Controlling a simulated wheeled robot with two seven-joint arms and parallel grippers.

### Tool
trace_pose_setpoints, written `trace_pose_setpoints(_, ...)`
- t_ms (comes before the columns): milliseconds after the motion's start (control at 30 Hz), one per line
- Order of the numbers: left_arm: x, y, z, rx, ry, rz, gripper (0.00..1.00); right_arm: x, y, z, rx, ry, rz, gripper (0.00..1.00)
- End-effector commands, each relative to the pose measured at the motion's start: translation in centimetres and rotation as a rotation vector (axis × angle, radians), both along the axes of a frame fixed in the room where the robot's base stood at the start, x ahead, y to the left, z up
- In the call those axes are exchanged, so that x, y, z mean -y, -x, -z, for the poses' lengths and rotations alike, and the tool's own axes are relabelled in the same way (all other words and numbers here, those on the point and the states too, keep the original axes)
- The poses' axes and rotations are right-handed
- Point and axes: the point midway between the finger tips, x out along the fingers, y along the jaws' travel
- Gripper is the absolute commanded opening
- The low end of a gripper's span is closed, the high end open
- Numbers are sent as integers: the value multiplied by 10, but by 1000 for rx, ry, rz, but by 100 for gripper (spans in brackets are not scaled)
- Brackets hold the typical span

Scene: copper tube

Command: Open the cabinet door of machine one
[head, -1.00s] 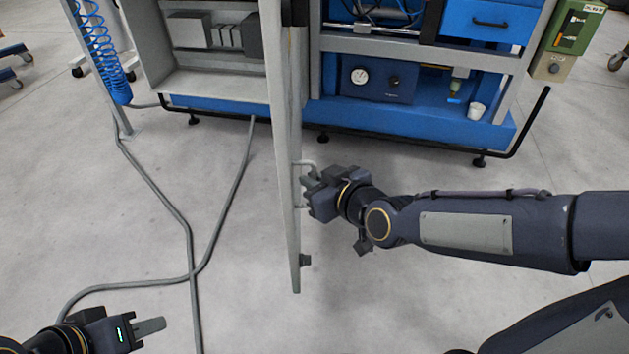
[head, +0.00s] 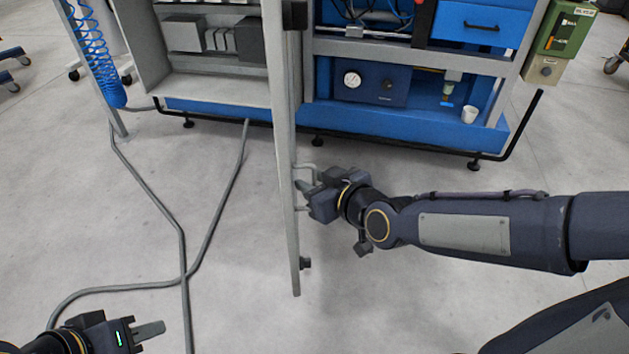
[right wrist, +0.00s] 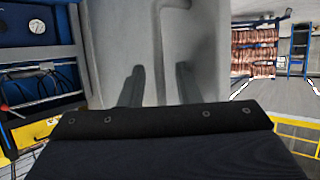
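The grey cabinet door (head: 284,190) of the machine stands swung out toward me, seen nearly edge-on in the head view. The open cabinet (head: 215,88) behind it shows grey components inside. A light bar handle (head: 306,167) sticks out from the door's right-hand face; it also shows in the right wrist view (right wrist: 159,50). My right gripper (head: 305,188) is at this handle. In the right wrist view its two fingers are apart, with the handle bar between them and gaps visible. My left gripper (head: 150,330) is low at the left, away from the door, and appears empty; its finger gap is hidden.
The blue machine frame (head: 400,130) stands right of the door, with a gauge panel (head: 362,80), a white cup (head: 469,114) and a green box (head: 560,40). Grey cables (head: 165,205) cross the floor at the left.

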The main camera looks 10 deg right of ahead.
Motion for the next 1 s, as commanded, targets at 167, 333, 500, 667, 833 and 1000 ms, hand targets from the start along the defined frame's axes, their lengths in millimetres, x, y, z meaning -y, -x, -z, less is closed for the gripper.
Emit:
trace_pose_setpoints(167, 0, 0, -1, 0, 0, 0, 32, 1, 2, -2, 1, 0, 0, 30)
trace_pose_setpoints(333, 0, 0, -9, 0, 0, 0, 32, 10, 21, -13, 4, 0, 1, 30)
trace_pose_setpoints(500, 0, 0, -17, 0, 0, 0, 32, 21, 45, -24, 4, 0, 1, 30)
trace_pose_setpoints(667, 0, 0, -21, 0, 0, 0, 32, 28, 60, -30, 3, 0, 0, 30)
trace_pose_setpoints(833, 0, 0, -21, 0, 0, 0, 32, 30, 66, -30, 0, 0, -1, 30)
trace_pose_setpoints(1000, 0, 0, -21, 0, 0, 0, 32, 30, 66, -30, -1, 1, -1, 30)
